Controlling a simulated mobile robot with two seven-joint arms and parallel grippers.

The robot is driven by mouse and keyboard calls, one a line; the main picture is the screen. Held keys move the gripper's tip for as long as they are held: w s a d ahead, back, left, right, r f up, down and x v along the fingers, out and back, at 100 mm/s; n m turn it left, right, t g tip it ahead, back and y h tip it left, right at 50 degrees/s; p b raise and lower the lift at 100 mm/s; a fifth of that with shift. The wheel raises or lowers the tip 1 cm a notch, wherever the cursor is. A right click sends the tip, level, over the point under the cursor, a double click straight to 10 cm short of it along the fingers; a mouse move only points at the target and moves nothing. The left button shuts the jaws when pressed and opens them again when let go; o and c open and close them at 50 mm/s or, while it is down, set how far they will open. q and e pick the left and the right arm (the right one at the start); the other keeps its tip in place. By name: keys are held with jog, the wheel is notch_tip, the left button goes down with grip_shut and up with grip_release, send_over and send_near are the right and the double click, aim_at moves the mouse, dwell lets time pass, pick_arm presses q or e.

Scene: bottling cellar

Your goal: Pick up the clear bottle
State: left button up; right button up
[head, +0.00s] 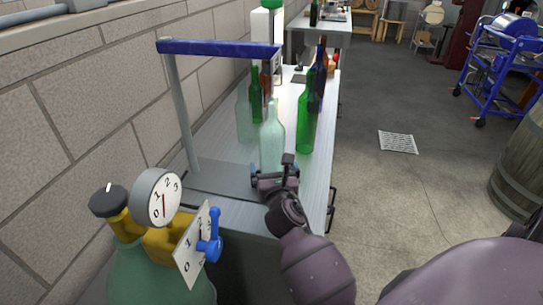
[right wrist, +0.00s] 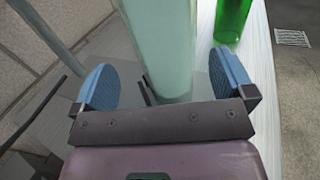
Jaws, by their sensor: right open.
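The clear bottle (head: 272,140) stands upright on the bench, pale and greenish, at the middle of the head view. My right gripper (head: 273,172) is open and low at the near side of the bottle. In the right wrist view the bottle (right wrist: 168,45) rises between the two blue finger pads of the gripper (right wrist: 163,90), with a gap on each side. The bottle's lower part is partly hidden by the gripper in the head view. My left gripper is not in view.
A green bottle (head: 305,125) stands just right of the clear one, with darker bottles behind. Another green bottle (head: 256,98) stands behind left. A frame with a blue top bar (head: 215,48) rises at the left. A gas cylinder with a gauge (head: 158,197) stands at front left.

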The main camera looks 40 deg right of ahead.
aim_at(274, 164)
jog(key=x, duration=0.4)
jog(key=shift+d, duration=0.25)
jog(key=shift+w+d+r, duration=0.1)
jog(key=shift+w+d, duration=0.15)
jog(key=shift+w, duration=0.15)
jog(key=shift+c, duration=0.3)
